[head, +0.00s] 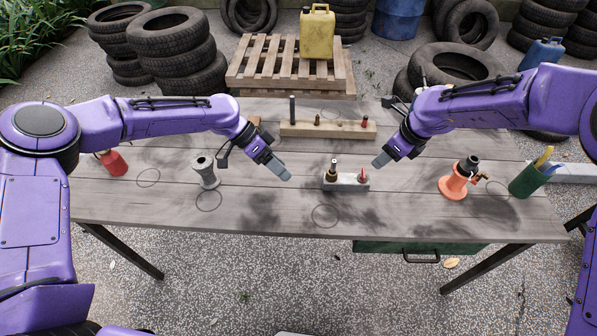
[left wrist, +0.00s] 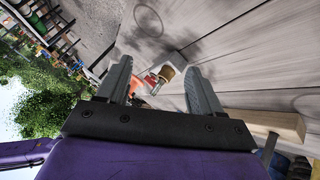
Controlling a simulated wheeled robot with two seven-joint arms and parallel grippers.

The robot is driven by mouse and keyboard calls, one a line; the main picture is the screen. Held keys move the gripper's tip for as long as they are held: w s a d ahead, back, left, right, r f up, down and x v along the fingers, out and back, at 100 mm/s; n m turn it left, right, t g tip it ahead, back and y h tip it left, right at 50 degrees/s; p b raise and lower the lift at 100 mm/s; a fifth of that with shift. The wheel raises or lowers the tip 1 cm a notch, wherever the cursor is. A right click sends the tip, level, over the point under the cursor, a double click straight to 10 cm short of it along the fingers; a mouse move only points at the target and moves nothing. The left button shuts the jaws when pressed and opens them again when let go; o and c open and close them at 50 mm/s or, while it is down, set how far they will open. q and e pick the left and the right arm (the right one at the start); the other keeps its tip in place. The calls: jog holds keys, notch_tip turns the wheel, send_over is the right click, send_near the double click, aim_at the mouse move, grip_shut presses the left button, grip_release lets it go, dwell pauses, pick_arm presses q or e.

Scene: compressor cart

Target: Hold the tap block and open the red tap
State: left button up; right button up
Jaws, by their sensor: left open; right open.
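The tap block (head: 345,182) is a pale grey block near the middle of the table. A brass fitting with a dark top (head: 332,171) stands on its left part, and the red tap (head: 363,174) on its right. My left gripper (head: 284,175) is left of the block, apart from it. In the left wrist view my left gripper (left wrist: 157,66) is open, and the brass fitting (left wrist: 166,73) and red tap (left wrist: 151,79) show beyond the gap between its fingers. My right gripper (head: 381,161) is open, just right of and behind the red tap, not visibly touching it.
A wooden rail with fittings (head: 300,129) lies behind the block. A grey flanged pipe (head: 205,170) and red bottle (head: 112,162) stand left. An orange flanged stand (head: 455,184) and green cup (head: 527,181) stand right. The table front (head: 270,215) is clear.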

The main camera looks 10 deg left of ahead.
pick_arm(q)
jog(key=w+d+r+n+t+h, duration=0.1)
jog(key=w+d+r+n, duration=0.4)
jog(key=w+d+r, duration=0.3)
jog(key=n+h, duration=0.5)
jog(key=n, duration=0.8)
send_over(324, 178)
jog(key=w, duration=0.2)
notch_tip(324, 178, down, 5)
jog(key=a+f+n+h, duration=0.1)
jog(key=a+f+n, duration=0.1)
jog(key=f+n, duration=0.1)
jog(key=s+a+f+n+t+h, duration=0.1)
jog(key=a+f+n, duration=0.2)
jog(key=f+n, duration=0.1)
jog(key=s+a+f+n+t+h, duration=0.1)
jog(key=a+f+n, duration=0.1)
jog(key=n, duration=0.3)
jog(key=shift+s+a+f+h, duration=0.15)
jog(key=shift+a+f+h, duration=0.2)
jog(key=shift+f, duration=0.4)
jog(key=shift+s+d+f, duration=0.1)
jog(key=shift+d, duration=0.15)
jog(key=d, duration=0.6)
jog(key=shift+w+d, duration=0.25)
jog(key=shift+w, duration=0.1)
jog(key=shift+d, duration=0.3)
pick_arm(e)
jog(key=shift+s, duration=0.1)
